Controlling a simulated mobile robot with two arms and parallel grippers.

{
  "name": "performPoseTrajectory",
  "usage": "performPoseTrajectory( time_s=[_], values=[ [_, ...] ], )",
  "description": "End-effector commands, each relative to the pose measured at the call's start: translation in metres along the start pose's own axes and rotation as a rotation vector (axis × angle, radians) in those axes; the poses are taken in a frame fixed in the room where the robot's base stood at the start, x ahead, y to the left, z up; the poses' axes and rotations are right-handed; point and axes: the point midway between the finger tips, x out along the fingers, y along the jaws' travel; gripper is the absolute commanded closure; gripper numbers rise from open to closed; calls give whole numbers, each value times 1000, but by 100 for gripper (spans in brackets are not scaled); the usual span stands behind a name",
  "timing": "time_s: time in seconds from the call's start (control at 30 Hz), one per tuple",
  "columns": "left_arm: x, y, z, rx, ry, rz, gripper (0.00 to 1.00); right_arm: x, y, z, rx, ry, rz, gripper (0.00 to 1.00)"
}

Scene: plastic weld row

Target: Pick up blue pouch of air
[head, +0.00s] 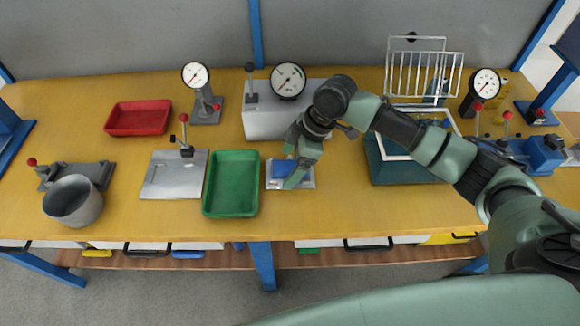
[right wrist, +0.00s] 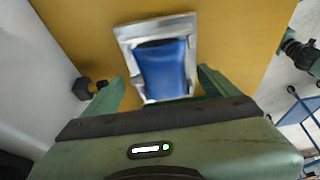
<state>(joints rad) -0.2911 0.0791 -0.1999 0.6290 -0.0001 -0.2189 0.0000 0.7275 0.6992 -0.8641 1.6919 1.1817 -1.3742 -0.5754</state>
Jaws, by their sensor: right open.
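The blue pouch (head: 284,168) lies on a small silver plate (head: 304,180) on the yellow bench, right of the green tray. In the right wrist view the blue pouch (right wrist: 165,68) lies on the silver plate (right wrist: 126,33), centred ahead of the fingers. My right gripper (head: 289,167) is over the pouch and partly covers it in the head view. Its fingers (right wrist: 160,88) are apart with nothing between them that I can see gripped. I cannot tell how high they are above the pouch. My left gripper is not in view.
A green tray (head: 231,184) stands close left of the plate. A grey gauge machine (head: 270,121) stands just behind it. Bare bench lies in front of the plate.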

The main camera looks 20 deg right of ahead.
Motion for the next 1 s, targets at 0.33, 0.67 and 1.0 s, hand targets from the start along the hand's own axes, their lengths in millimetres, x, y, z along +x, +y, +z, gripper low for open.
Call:
performPoseTrajectory(
  time_s=[0.33,0.67,1.0],
  values=[
    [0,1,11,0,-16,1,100,0,0,0,0,0,0,76],
    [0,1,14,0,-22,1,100,-5,1,-2,1,0,1,76],
    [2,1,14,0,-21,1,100,-59,1,-25,-3,3,5,76]
  ],
)
